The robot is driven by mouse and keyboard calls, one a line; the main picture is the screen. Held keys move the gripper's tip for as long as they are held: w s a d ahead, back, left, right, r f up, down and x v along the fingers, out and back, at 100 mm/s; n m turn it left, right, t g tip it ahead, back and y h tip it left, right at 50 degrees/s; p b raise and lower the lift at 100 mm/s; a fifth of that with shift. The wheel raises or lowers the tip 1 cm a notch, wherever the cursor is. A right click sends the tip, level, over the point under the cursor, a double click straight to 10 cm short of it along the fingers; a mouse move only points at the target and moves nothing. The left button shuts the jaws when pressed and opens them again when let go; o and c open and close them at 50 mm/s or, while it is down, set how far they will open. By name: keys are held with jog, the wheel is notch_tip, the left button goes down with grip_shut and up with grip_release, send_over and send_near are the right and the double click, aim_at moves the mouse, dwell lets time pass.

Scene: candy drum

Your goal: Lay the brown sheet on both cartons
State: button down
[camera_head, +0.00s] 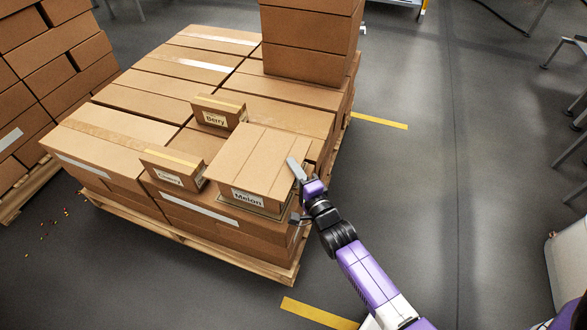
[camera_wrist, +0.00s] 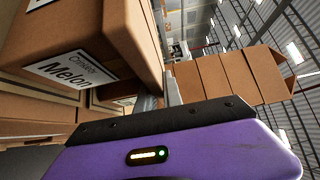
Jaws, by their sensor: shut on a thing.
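A brown sheet (camera_head: 258,150) with straight lines across it lies flat over or just above the Melon carton (camera_head: 233,195). My gripper (camera_head: 297,172) is at the sheet's right edge, with one grey finger on its upper side. The fingers (camera_wrist: 159,98) look close together in the wrist view, beside the Melon carton (camera_wrist: 132,38). The sheet is hard to separate from the carton there. A small Berry carton (camera_head: 227,105) stands behind. Another small carton (camera_head: 185,162), its label hard to read, stands to the left. I cannot tell whether the sheet touches any carton.
The cartons stand on a layer of large boxes (camera_head: 120,98) on a wooden pallet (camera_head: 262,268). A tall box stack (camera_head: 310,45) rises at the back and shows in the wrist view (camera_wrist: 225,78). More stacked boxes (camera_head: 50,45) stand left.

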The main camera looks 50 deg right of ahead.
jog(key=shift+r, duration=0.1)
jog(key=shift+f+b, duration=0.35)
jog(key=shift+f, duration=0.05)
jog(key=shift+f, duration=0.1)
jog(key=c, duration=1.5)
grip_release()
